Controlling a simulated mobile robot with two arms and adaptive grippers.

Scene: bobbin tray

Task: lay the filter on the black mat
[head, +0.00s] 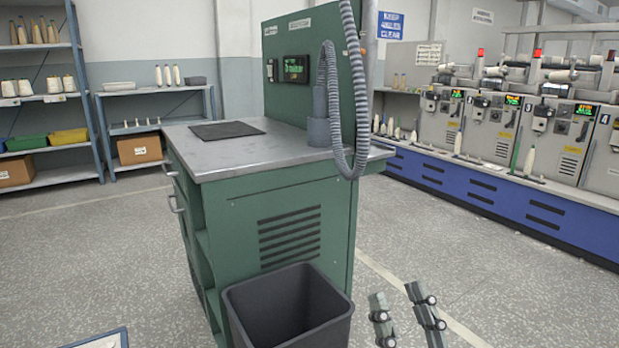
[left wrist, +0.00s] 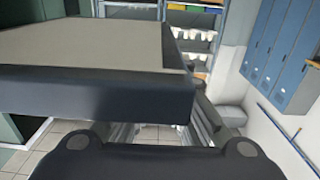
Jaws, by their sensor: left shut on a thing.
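The black mat (head: 227,129) lies flat and bare on the grey top of the green workbench. The filter (left wrist: 110,92), a pale panel in a dark bluish frame, fills the upper left of the left wrist view. A blue-edged corner of it (head: 104,341) shows at the bottom left of the head view, well short of the workbench. My left gripper (left wrist: 160,155) is shut on the filter; its fingertips are largely hidden. My right gripper (head: 407,308) is empty, fingers apart, low at the right of the bin.
A dark open bin (head: 290,312) stands against the near side of the workbench (head: 275,160). A grey hose (head: 358,100) hangs over its right end. Shelves (head: 45,98) stand at the left, winding machines (head: 490,130) at the right. Floor is clear left of the workbench.

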